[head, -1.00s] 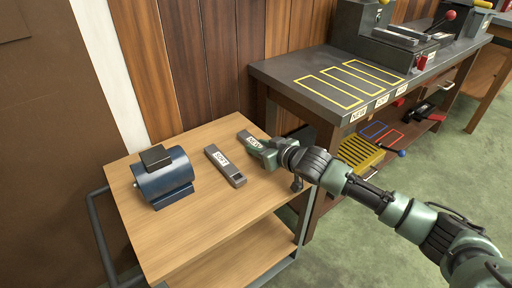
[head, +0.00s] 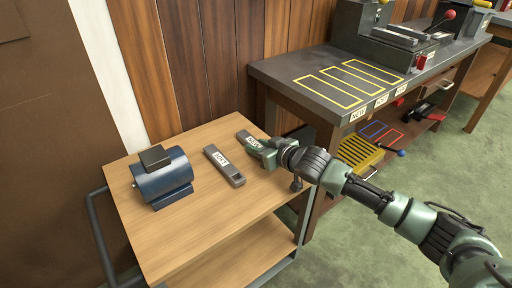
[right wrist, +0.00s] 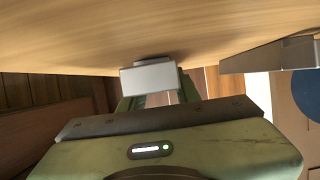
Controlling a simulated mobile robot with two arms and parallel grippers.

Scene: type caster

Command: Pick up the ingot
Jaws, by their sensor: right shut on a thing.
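Two grey metal ingots with white labels lie on the wooden cart top (head: 205,220). My right gripper (head: 262,151) is shut on the far right ingot (head: 243,135), at its near end. The held ingot's end face (right wrist: 150,78) shows between the fingers in the right wrist view, close to the wood surface; I cannot tell any gap under it. The other ingot (head: 222,163) lies to the left, apart from my gripper. It also shows at the right of the right wrist view (right wrist: 265,57). My left gripper is not in view.
A blue motor-like cylinder (head: 164,182) stands at the cart's left. A dark workbench (head: 290,75) with yellow outlined, labelled slots is to the right. A yellow slotted tray (head: 358,152) sits on its lower shelf. The cart's front is clear.

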